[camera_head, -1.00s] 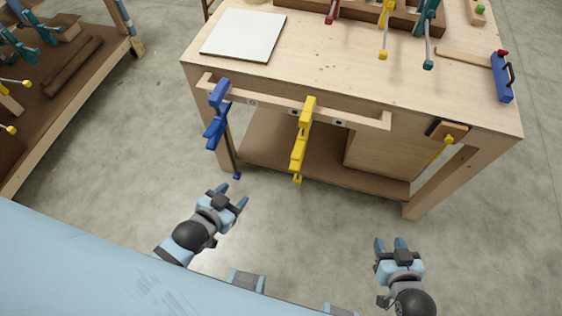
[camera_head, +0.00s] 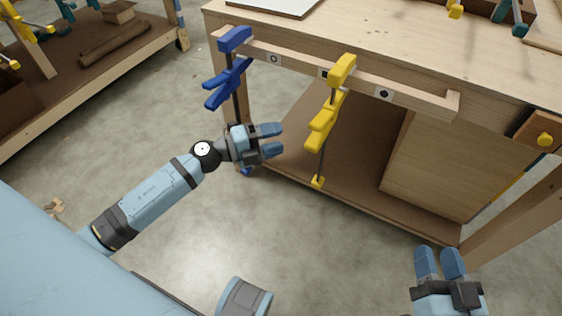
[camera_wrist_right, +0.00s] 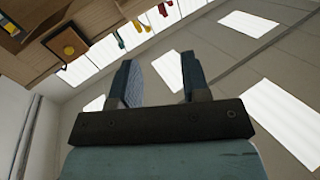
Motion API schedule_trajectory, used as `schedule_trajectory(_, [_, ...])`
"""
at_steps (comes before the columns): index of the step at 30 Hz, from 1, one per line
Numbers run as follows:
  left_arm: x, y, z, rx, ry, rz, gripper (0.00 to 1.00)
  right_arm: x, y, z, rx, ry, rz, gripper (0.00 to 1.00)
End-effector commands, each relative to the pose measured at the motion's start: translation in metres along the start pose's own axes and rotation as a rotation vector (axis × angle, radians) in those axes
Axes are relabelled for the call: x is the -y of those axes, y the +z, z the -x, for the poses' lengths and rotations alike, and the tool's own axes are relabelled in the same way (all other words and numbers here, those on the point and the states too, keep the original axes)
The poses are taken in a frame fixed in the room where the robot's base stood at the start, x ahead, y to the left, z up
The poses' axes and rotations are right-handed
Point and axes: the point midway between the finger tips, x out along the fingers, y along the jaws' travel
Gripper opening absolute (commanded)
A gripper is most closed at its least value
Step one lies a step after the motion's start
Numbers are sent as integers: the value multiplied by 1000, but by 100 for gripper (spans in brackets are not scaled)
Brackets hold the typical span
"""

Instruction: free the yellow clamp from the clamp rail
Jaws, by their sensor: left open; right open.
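The yellow clamp (camera_head: 326,122) hangs on the wooden clamp rail (camera_head: 425,98) along the bench's front edge. Its head sits over the rail and its bar points down to a yellow end piece. My left gripper (camera_head: 276,140) is open and empty, left of the yellow clamp and apart from it in the picture, fingers pointing right. My right gripper (camera_head: 440,262) is open and empty at the lower right, well away from the clamp. Its open fingers also show in the right wrist view (camera_wrist_right: 157,85), with nothing between them.
A blue clamp (camera_head: 230,72) hangs on the rail's left part, close above my left gripper. The wooden workbench (camera_head: 400,45) has a lower shelf (camera_head: 290,160) behind the yellow clamp. A side bench (camera_head: 110,68) stands at the left.

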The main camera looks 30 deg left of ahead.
Motion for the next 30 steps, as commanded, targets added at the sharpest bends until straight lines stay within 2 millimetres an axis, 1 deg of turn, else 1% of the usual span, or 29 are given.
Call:
schedule_trajectory(1, [-9, 3, 0, -12, 12, -28, 56, 0, 7, 0, -11, -5, -2, 43])
schedule_trajectory(5, [-10, 5, -3, -26, 29, -58, 56, 1, 4, 0, -21, -9, -5, 43])
schedule_trajectory(8, [-8, 5, -11, -27, 29, -60, 56, 1, 3, 0, -18, -8, -5, 43])
schedule_trajectory(11, [-8, 5, -26, -26, 27, -60, 56, 0, 4, 1, -10, -5, -4, 43])
schedule_trajectory(15, [-9, 4, -52, -25, 27, -58, 56, 0, 5, 1, -7, -4, -3, 43])
schedule_trajectory(16, [-6, 4, -58, -25, 27, -57, 56, -1, 4, 1, 6, 1, -1, 43])
schedule_trajectory(21, [-7, 3, -86, -25, 29, -57, 56, -14, 30, 9, 147, 51, 15, 43])
schedule_trajectory(24, [-9, 2, -99, -25, 29, -56, 56, -19, 40, 12, 194, 67, 22, 43])
schedule_trajectory(30, [-11, 3, -110, -25, 29, -57, 56, -23, 50, 16, 237, 80, 28, 43])
